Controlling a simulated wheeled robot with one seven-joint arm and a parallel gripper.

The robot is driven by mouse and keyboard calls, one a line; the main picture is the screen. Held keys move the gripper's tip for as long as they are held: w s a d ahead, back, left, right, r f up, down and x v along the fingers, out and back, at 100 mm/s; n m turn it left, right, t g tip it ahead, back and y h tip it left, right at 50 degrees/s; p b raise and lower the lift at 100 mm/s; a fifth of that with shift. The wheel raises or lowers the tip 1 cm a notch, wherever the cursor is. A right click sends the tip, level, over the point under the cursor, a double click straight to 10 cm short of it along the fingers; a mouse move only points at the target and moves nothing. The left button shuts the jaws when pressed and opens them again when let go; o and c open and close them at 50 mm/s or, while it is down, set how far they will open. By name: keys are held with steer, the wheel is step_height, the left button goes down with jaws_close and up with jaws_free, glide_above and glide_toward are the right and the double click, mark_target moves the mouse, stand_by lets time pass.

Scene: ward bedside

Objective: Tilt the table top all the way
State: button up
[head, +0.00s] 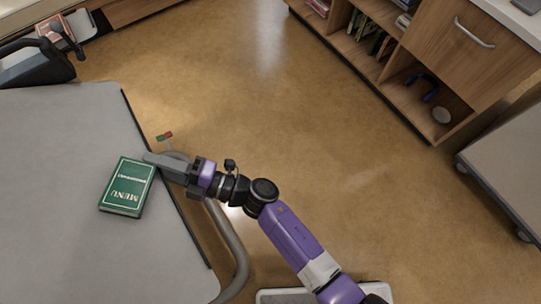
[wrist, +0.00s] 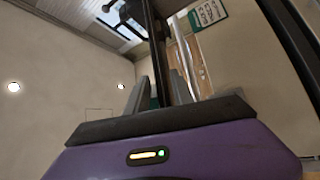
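The grey table top (head: 60,200) fills the left of the head view, with a dark strip along its right edge. A green menu (head: 128,187) lies on it near that edge. The top looks about level. My gripper (head: 153,159) is at the table's right edge, just above the menu in the picture. In the wrist view its two fingers (wrist: 158,92) stand apart, with the dark table edge (wrist: 162,45) running between them. A gap shows beside the left finger. A small red and green marked lever (head: 165,135) sits just beyond the edge, near the fingers.
A curved grey frame tube (head: 228,240) runs beside the table's edge, under my arm. A wooden shelf unit (head: 400,60) stands upper right and a grey-topped piece (head: 510,155) at far right. A black armrest-like object (head: 38,65) is upper left. The middle floor is clear.

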step_height(320, 180, up, 11)
steer(key=w+d+n+g+h+p, duration=0.1)
steer(key=d+n+h+p, duration=0.2)
steer(key=p, duration=1.3)
steer(key=s+d+r+m+t+h, duration=0.1)
steer(key=s+d+m+t, duration=0.1)
steer(key=d, duration=0.6)
steer(key=s+d+r+m+t+h+b, duration=0.1)
steer(key=s+d+m+t+h, duration=0.1)
steer(key=d+m, duration=0.4)
steer(key=s+d+r+m+t+h, duration=0.1)
steer(key=s+d+m+t, duration=0.3)
steer(key=d, duration=0.6)
steer(key=shift+m+t+b, duration=0.3)
steer(key=shift+m+t, duration=0.3)
steer(key=shift+t, duration=0.5)
